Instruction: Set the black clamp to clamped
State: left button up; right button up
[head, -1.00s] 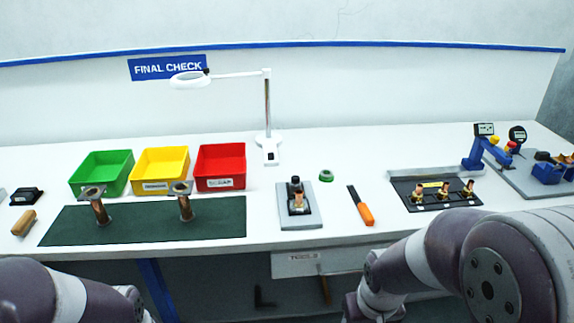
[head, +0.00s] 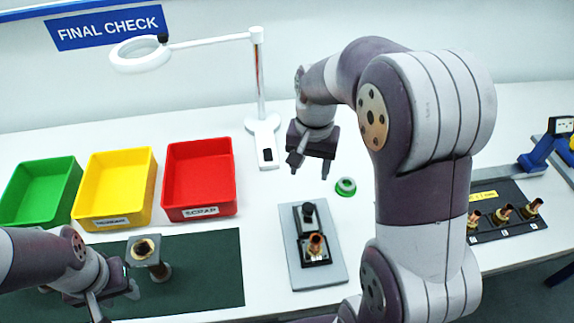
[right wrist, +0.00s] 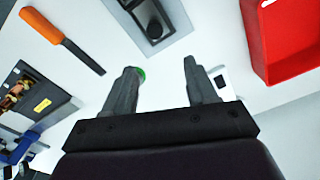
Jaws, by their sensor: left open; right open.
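The black clamp (head: 309,218) sits on a light grey plate (head: 292,268) in the middle of the table. A copper-coloured fitting (head: 316,245) stands at its near end. In the right wrist view part of the black clamp (right wrist: 150,18) shows at the top edge; the rest is cut off. My right gripper (head: 311,168) is open and empty, above the table behind the clamp and apart from it. Its two fingers also show spread in the right wrist view (right wrist: 160,72). My left gripper (head: 112,303) is open at the lower left, over the green mat.
A green ring (head: 346,187) lies just right of the clamp plate. Green, yellow and red bins (head: 200,212) stand at the left. A magnifier lamp (head: 262,125) stands behind. A flanged part (head: 150,257) stands on the green mat (head: 205,275). My right arm hides table to the right.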

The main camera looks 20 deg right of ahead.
aim_at(308, 207)
jog(key=shift+m, duration=0.5)
jog(key=f, duration=0.7)
jog(key=s+f+p, duration=0.1)
jog(key=f, duration=0.3)
jog(key=shift+s+a+f, duration=0.1)
jog(key=shift+a+f, duration=0.05)
jog(key=shift+s+f, duration=0.15)
jog(key=shift+f, duration=0.15)
pick_arm(q)
jog(key=shift+s+a+r, duration=0.1)
jog(key=shift+s+r, duration=0.3)
jog(key=shift+r, duration=0.2)
jog(key=shift+w, duration=0.1)
